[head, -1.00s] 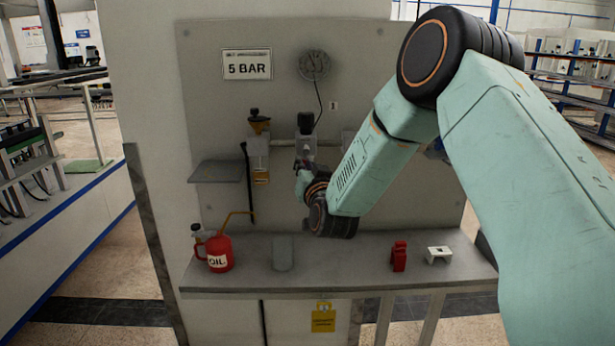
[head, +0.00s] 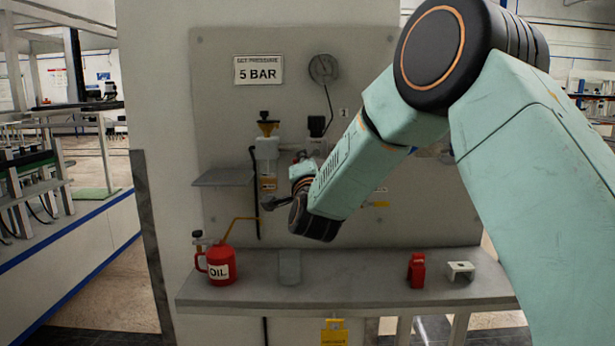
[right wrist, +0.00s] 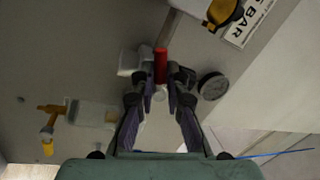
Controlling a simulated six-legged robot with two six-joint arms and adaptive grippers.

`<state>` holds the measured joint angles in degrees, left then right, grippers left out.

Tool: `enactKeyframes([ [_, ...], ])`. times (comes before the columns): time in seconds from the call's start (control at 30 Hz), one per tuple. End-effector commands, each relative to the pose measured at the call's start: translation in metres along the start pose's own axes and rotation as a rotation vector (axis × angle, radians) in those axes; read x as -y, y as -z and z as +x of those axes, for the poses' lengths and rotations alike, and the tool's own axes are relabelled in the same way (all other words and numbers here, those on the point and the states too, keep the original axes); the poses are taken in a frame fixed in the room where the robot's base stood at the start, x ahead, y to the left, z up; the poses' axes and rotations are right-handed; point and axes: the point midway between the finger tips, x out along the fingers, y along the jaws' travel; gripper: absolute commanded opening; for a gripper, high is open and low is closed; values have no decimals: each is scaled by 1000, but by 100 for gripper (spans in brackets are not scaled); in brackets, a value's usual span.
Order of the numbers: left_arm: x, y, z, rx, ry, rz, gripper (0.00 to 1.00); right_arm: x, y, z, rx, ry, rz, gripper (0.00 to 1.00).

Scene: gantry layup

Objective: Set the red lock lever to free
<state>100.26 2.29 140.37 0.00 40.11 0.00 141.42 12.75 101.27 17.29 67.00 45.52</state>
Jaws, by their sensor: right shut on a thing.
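My right gripper (right wrist: 160,82) is shut on a small red part, which looks like the red lock lever (right wrist: 160,64). The lever stands upright in the right wrist view, between the two dark fingertips. In the head view my right arm reaches left to the panel, and the gripper is mostly hidden behind its own wrist. No marking that shows the lever's setting can be read. My left gripper is not in view.
The panel carries a "5 BAR" sign (head: 258,70), a round gauge (head: 323,68) and a yellow-topped unit (head: 267,150). On the bench (head: 350,290) stand a red oil can (head: 217,265), a red block (head: 416,270) and a white bracket (head: 460,270). A small shelf (head: 222,177) juts out left.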

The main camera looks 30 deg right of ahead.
Motion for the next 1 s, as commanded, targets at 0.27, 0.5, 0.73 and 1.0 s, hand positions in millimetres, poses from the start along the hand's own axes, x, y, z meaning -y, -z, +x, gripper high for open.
enactKeyframes([
  [0.27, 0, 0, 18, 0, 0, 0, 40, 8, 1, 2, -37, 9, 146, 0],
  [0.5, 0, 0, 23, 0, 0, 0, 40, 10, 2, 3, -50, 9, 203, 0],
  [0.73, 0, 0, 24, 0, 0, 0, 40, 12, 2, 3, -52, 9, 214, 0],
  [1.0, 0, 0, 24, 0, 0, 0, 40, 12, 3, 4, -53, 11, 213, 15],
])
